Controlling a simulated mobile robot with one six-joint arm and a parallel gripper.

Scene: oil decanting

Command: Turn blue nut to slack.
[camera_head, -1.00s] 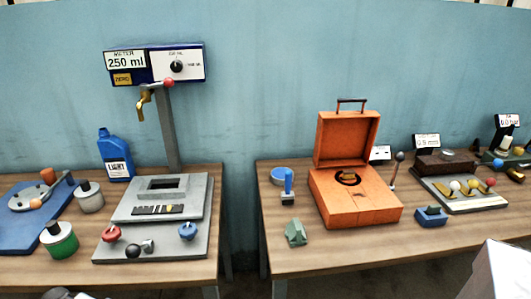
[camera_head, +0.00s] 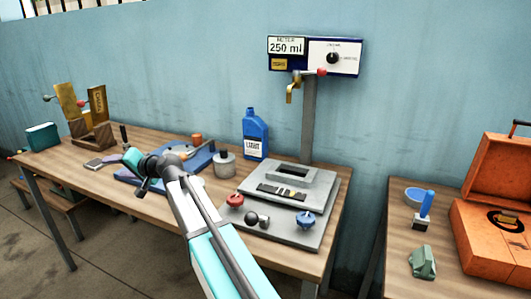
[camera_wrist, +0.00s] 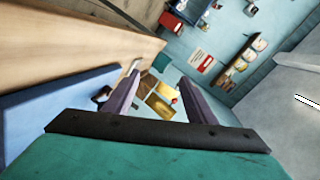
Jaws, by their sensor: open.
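A blue lobed knob, which looks like the blue nut (camera_head: 306,219), sits at the front right of a grey plate (camera_head: 283,232) on the left table. A red lobed knob (camera_head: 235,200) sits at the plate's left side. A black ball on a short grey bar (camera_head: 256,219) is between them. My gripper (camera_wrist: 162,72) is open, with two spread fingers and nothing between them in the wrist view. In the head view my arm reaches over the table's front edge, left of the plate, with its end well away from the blue nut. The blue nut is not in the wrist view.
The meter post (camera_head: 310,120) with its brass tap rises behind the plate. A blue oil bottle (camera_head: 255,135), a grey round container (camera_head: 224,165) and a blue board (camera_head: 165,170) stand to the left. A gap separates the orange case's (camera_head: 485,240) table.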

